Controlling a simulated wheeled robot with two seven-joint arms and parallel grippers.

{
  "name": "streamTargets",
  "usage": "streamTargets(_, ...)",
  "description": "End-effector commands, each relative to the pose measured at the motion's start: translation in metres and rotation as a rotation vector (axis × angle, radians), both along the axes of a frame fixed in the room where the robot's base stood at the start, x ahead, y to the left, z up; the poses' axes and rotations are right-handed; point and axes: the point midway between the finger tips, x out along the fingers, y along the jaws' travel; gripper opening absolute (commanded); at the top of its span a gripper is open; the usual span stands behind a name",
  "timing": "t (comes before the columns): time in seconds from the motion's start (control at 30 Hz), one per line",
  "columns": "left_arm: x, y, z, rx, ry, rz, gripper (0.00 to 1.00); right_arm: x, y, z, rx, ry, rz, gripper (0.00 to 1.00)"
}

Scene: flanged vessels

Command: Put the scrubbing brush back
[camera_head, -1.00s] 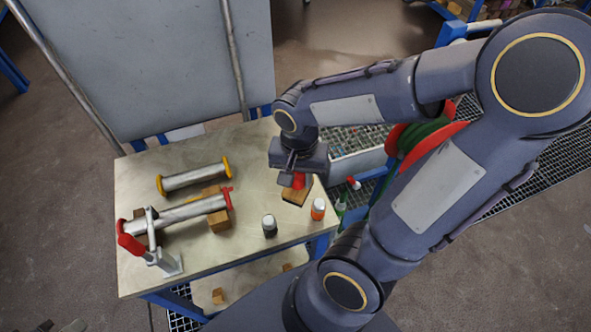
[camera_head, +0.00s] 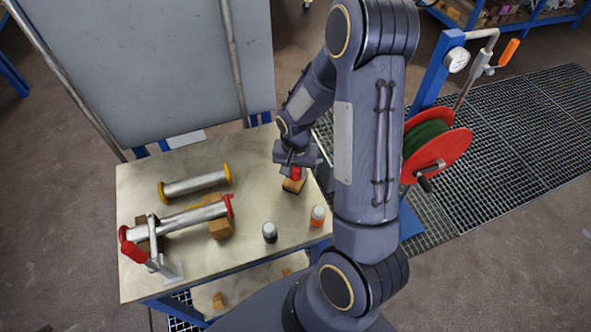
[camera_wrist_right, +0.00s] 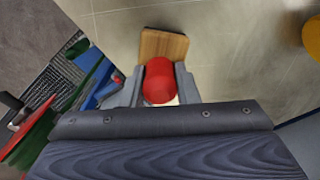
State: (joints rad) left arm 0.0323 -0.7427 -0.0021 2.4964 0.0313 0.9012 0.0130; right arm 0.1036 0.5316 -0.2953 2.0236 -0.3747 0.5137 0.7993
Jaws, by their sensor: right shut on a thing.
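The scrubbing brush appears to be the wooden block (camera_head: 293,186) with a red grip (camera_head: 297,173), at the right side of the table in the head view. In the right wrist view the red grip (camera_wrist_right: 160,82) sits between my fingers and the wooden block (camera_wrist_right: 163,46) shows beyond it. My right gripper (camera_head: 296,165) is shut on the red grip from above. It hides part of the brush. I cannot tell whether the block touches the table top (camera_head: 255,205). My left gripper is not in view.
Two flanged pipes, one with yellow ends (camera_head: 195,184) and one with red ends (camera_head: 190,218), lie on the left. A red hose reel (camera_head: 455,150) stands right of the table.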

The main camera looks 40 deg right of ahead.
Motion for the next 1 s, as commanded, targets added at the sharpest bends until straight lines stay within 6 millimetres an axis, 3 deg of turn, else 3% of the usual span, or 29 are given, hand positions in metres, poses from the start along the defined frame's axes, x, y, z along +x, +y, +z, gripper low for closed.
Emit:
streamTargets(0.37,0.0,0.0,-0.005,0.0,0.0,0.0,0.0,0.0,0.0,-0.006,0.0,-0.001,0.0,0.1)
streamTargets(0.4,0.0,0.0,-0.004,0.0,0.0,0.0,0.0,0.0,0.0,-0.004,0.0,-0.001,-0.001,0.32)
streamTargets(0.53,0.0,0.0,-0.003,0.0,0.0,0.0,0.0,0.0,0.0,-0.004,0.001,-0.001,-0.001,0.49)
streamTargets(0.83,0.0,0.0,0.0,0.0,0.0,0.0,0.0,0.0,0.0,-0.001,0.0,-0.001,0.0,0.5)
streamTargets(1.0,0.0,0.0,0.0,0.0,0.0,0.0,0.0,0.002,0.0,0.017,-0.001,-0.008,-0.001,0.5)
